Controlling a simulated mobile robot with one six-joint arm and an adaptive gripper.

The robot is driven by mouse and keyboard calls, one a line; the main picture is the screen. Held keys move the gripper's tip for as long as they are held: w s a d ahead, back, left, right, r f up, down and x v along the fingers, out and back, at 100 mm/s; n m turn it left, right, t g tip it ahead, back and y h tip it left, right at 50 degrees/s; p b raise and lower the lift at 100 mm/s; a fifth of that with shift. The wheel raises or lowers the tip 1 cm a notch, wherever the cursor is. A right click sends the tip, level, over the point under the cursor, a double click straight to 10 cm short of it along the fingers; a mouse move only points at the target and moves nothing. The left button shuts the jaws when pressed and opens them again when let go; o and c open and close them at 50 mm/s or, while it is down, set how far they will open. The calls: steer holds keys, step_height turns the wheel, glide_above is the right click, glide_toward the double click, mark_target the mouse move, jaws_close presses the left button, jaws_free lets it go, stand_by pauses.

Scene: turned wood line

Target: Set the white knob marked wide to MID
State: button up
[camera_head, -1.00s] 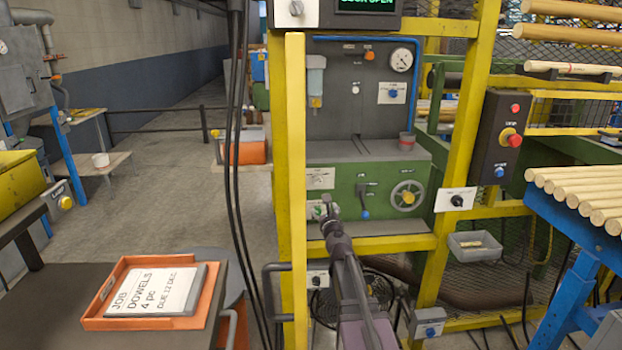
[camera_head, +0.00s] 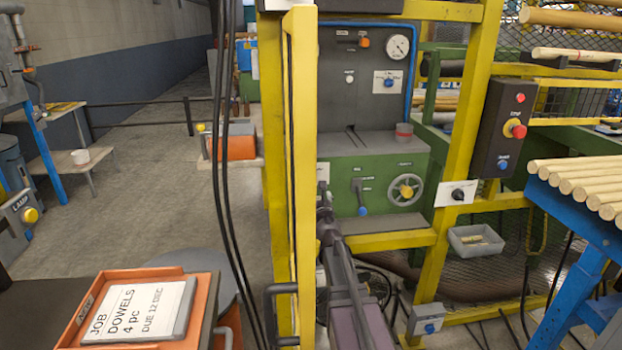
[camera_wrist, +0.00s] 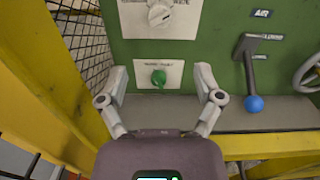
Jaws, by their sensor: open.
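A white knob (camera_wrist: 160,14) sits on a white plate on the green machine front, at the top of the wrist view and partly cut off. The lettering near it is too blurred to read, so I cannot tell its setting. A green knob (camera_wrist: 158,78) on another white plate is below it. My gripper (camera_wrist: 160,72) is open and empty, its two fingers either side of the green knob in the picture, below the white knob. In the head view my arm and the yellow post hide both knobs.
A lever with a blue ball end (camera_wrist: 253,103) and a handwheel (camera_head: 406,190) are on the right of the panel. A yellow post (camera_head: 302,180) stands close on the left. An orange tray (camera_head: 75,325) with a job card is at lower left.

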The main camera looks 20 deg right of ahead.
steer(key=shift+w, duration=0.1)
steer(key=x, duration=1.3)
steer(key=shift+w+d, duration=0.1)
steer(key=shift+w, duration=0.15)
steer(key=c, duration=1.2)
